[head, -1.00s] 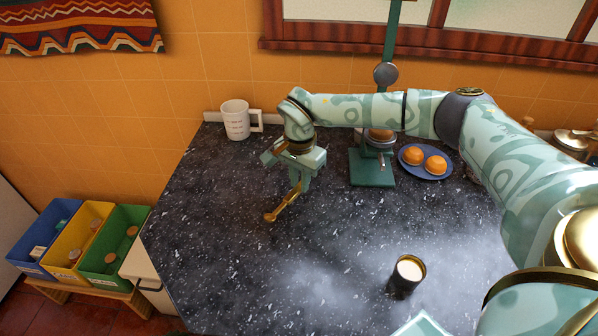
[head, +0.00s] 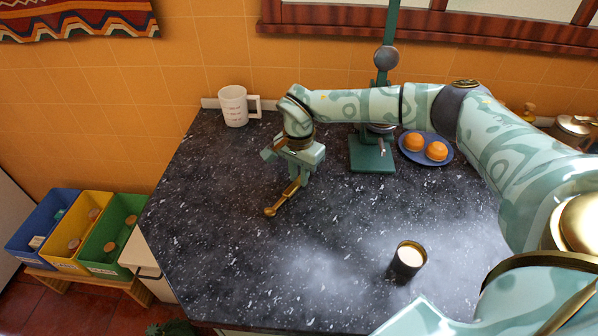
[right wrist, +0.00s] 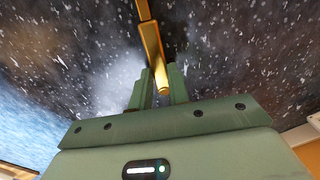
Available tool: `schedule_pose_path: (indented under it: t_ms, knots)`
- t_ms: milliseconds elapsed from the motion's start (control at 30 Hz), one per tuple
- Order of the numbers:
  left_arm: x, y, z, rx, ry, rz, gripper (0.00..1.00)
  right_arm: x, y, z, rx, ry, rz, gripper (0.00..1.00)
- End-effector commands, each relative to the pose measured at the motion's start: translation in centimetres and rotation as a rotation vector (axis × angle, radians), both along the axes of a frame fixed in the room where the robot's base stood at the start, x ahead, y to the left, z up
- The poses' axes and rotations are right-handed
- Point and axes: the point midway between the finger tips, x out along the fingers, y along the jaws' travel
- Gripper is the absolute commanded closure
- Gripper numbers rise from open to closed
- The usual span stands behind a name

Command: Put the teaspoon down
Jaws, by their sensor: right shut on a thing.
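The teaspoon (head: 284,199) is gold and is held in my right gripper (head: 298,181), with its bowl end pointing down and to the left, over the dark speckled countertop (head: 230,270). In the right wrist view the gold teaspoon (right wrist: 153,42) runs up out of the frame from between the two green fingers of the right gripper (right wrist: 160,88), which are shut on it. I cannot tell whether the bowl touches the counter. My left gripper is not in view.
A white mug (head: 233,106) stands at the back left. A blue plate with oranges (head: 426,147) and a green stand (head: 372,154) are at the back right. The front-left counter is clear.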

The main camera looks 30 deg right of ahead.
Motion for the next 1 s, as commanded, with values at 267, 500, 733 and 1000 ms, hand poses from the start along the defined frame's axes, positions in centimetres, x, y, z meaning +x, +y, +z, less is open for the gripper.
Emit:
schedule_pose_path:
  t_ms: [267,500,733,1000]
  knots:
    - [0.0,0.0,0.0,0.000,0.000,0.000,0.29,0.0,0.0,-0.3,0.000,0.000,-0.001,1.00]
    - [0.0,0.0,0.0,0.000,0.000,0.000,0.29,0.0,0.0,-0.3,0.000,0.000,0.000,0.57]
    - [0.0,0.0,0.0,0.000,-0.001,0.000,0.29,0.0,0.0,-0.2,0.000,0.000,0.000,0.57]
    - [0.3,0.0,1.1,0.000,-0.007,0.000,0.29,0.1,0.0,4.3,0.000,-0.004,0.000,0.57]
